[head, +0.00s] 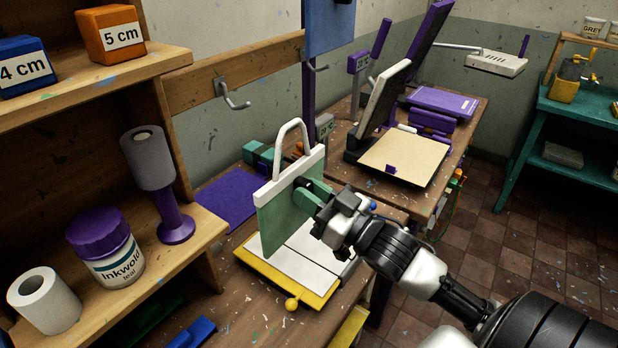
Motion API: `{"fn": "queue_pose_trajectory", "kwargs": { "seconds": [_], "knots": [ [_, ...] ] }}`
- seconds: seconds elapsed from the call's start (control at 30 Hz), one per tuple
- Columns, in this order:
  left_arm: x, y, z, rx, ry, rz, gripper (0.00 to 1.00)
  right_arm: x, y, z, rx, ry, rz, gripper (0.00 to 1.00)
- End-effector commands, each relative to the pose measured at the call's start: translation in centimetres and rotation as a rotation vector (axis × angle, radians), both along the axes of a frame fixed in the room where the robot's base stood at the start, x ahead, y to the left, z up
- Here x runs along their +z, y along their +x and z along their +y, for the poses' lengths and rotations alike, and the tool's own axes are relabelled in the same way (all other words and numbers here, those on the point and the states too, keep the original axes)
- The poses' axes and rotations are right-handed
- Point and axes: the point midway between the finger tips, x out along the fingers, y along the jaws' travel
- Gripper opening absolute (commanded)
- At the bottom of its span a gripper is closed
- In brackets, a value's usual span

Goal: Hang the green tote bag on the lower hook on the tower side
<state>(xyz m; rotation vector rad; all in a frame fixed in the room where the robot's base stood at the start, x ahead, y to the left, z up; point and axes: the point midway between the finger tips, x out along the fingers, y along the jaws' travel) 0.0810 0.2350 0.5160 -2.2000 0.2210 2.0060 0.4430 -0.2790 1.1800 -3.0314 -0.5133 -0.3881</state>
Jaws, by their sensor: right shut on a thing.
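The green tote bag (280,218), with a white top band and a white loop handle, hangs upright in the middle of the head view. My right gripper (316,197) is shut on the bag's right side. The handle loop stands up above the band and is free. A metal hook (236,98) sticks out from the wooden rail, up and left of the bag. Another metal hook (318,67) shows beside a dark purple post, above and slightly right of the handle. The handle touches neither hook. My left gripper is out of view.
A yellow-edged board with white plates (305,262) lies on the bench below the bag. A screen press (405,158) stands on the table behind.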

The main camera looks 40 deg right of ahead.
Motion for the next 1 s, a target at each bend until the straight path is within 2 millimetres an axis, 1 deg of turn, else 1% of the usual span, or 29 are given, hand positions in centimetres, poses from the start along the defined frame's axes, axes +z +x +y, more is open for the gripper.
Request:
{"fn": "queue_pose_trajectory", "kwargs": {
  "seconds": [0.27, 0.4, 0.8, 1.0],
  "knots": [
    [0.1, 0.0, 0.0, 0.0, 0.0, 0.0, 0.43, 0.1, 0.0, 0.0, 0.0, 0.0, 0.0, 0.0],
    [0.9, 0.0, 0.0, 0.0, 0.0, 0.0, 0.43, 0.3, 0.0, -0.1, -0.001, -0.001, 0.003, 0.0],
    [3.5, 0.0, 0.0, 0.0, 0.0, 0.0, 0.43, 2.5, 3.4, 1.1, -0.001, 0.0, -0.002, 0.0],
    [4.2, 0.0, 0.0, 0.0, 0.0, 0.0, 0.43, 3.0, 4.7, 1.6, -0.001, 0.0, 0.0, 0.0]
  ]
}}
